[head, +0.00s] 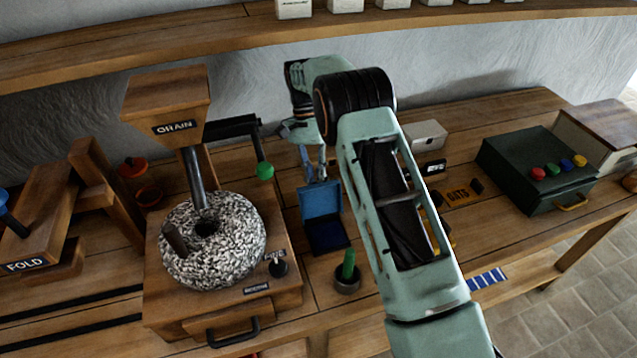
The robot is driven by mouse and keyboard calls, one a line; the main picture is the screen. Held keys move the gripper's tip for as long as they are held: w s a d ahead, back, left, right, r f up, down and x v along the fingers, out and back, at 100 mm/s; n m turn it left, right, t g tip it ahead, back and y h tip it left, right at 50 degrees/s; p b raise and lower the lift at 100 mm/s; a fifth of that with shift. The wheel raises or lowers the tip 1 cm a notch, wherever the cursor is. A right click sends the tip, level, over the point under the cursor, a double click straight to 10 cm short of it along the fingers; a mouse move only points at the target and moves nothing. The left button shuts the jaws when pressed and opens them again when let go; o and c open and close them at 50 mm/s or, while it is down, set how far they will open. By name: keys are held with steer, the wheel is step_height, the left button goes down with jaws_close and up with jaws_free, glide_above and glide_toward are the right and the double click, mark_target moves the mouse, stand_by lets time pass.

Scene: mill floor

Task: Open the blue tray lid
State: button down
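The blue tray (328,236) sits on the wooden bench between the stone mill and my arm. Its blue lid (320,201) stands raised at the tray's back edge, and the dark blue inside of the tray shows in front of it. My gripper (315,172) points down just behind the lid's top edge. Its fingers are small and partly overlapped in the view, so I cannot tell whether they are apart or touch the lid.
The speckled millstone (225,250) and GRAIN hopper (168,108) stand at left, with a green-knobbed lever (265,171) close to my gripper. A cup with a green handle (347,275) stands in front of the tray. A dark green box (538,170) sits at right.

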steer(key=shift+a+f, duration=0.6)
steer(key=shift+a, duration=0.05)
steer(key=c, duration=2.1)
jaws_free()
steer(key=shift+w+a+f, duration=0.1)
steer(key=shift+w, duration=0.05)
steer(key=shift+o, duration=1.4)
steer(key=shift+w+a, duration=0.1)
steer(key=shift+w, duration=0.05)
steer(key=shift+d+r, duration=0.2)
steer(key=shift+d, duration=0.05)
